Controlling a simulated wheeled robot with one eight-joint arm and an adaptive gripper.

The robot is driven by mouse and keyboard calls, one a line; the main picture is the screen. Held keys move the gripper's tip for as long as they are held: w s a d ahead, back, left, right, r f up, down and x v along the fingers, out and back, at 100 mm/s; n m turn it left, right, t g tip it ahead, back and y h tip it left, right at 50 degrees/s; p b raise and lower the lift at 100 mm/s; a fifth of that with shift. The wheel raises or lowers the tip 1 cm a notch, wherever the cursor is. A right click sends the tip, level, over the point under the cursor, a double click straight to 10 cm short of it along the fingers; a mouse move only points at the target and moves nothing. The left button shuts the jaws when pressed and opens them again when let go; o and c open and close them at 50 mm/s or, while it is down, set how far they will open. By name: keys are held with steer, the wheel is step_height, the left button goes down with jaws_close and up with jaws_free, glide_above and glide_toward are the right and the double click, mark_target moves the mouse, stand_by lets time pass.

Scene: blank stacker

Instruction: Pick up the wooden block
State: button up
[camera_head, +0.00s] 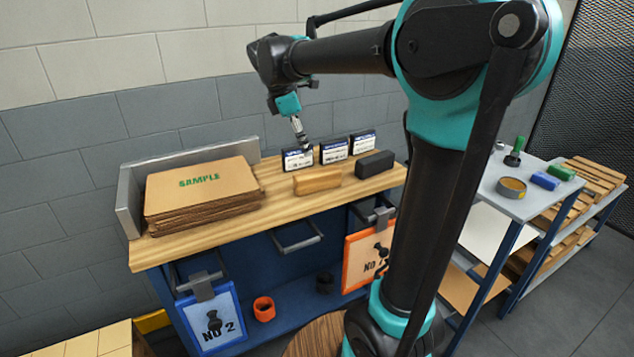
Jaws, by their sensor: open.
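The wooden block (317,180) is a light tan oblong lying on the wooden bench top, right of the cardboard stack. My gripper (303,146) hangs above and behind the block, close to the leftmost of the small black-and-white boxes (297,160). The gripper is open, and I see nothing held in it. Its fingertips are small in the picture, and whether they touch the box behind cannot be told. The block is in full view and apart from the gripper.
A dark block (375,164) lies right of the wooden block. Two more labelled boxes (334,151) (362,142) stand behind. A cardboard stack marked SAMPLE (200,185) fills the bench's left, against a grey metal guard (129,203). A side table (489,186) stands at right.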

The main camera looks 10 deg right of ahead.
step_height(320, 180, up, 3)
steer(key=w+a+n, duration=0.1)
steer(key=a+n, duration=0.1)
glide_toward(317, 172)
steer(key=x, duration=0.5)
steer(key=shift+w+a, duration=0.15)
steer(key=shift+w, duration=0.25)
steer(key=shift+s+x, duration=0.15)
steer(key=shift+x, duration=1.3)
steer(key=shift+s+x, duration=0.2)
steer(key=shift+x, duration=1.25)
jaws_close()
